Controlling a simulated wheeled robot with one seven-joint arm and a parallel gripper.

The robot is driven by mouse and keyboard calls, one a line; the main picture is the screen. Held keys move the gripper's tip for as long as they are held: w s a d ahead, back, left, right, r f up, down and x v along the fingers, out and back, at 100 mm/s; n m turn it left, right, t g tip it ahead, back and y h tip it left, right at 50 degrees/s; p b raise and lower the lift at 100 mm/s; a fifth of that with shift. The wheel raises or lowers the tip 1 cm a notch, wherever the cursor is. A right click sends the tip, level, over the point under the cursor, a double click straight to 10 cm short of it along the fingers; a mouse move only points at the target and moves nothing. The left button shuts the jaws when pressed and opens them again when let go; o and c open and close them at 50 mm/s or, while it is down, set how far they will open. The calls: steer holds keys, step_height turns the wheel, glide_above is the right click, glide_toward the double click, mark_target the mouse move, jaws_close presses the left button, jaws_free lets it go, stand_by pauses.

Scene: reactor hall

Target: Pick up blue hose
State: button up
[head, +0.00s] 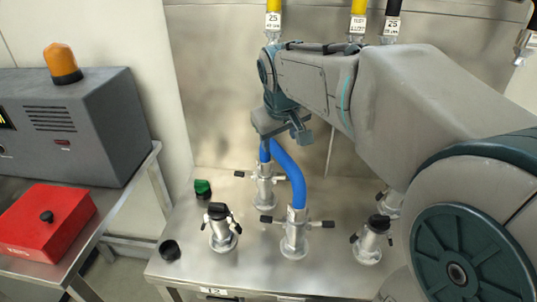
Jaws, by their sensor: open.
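The blue hose (291,172) is a short arch with its two ends in metal couplings on the steel bench. One coupling (264,190) is farther back, the other coupling (293,234) nearer the front. Both have dark-tipped side levers. My gripper (282,139) points down at the top of the hose and is open. It hides part of the hose's upper bend. I cannot tell whether the fingers touch the hose.
Capped fittings stand left (221,228) and right (370,240) of the hose on the steel bench (190,262). A green cap (202,187) lies behind. Yellow and black hoses hang above. A red box (45,222) and a grey console (75,125) occupy the left table.

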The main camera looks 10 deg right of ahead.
mark_target(279, 150)
steer(key=x, duration=0.4)
steer(key=shift+d+f, duration=0.1)
steer(key=shift+f, duration=0.1)
steer(key=x, duration=0.5)
steer(key=shift+s+f, duration=0.15)
steer(key=shift+f, duration=0.05)
jaws_close()
